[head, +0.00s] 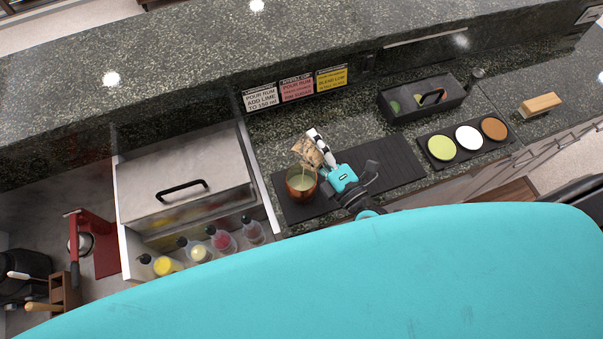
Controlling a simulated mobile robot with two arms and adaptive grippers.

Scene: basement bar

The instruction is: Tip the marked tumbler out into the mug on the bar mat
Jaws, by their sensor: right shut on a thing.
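The mug (301,194) is copper-coloured and stands upright at the left end of the black bar mat (395,160). Pale yellow-green liquid shows inside it. My right gripper (318,148) is shut on the tumbler (305,152), just behind and above the mug. The tumbler is see-through with a beige tint and is tilted, its lower part over the mug's rim. A pale streak seems to run from it into the mug. Any mark on the tumbler is too small to tell, and the fingers hide part of it. My left gripper is not in view.
Left of the mat stand a metal bin with a lid (185,180) and several squeeze bottles (222,240). A black caddy (420,98) and a tray of three round dishes (468,139) stand right. Recipe cards (297,88) are behind. The mat's right half is clear.

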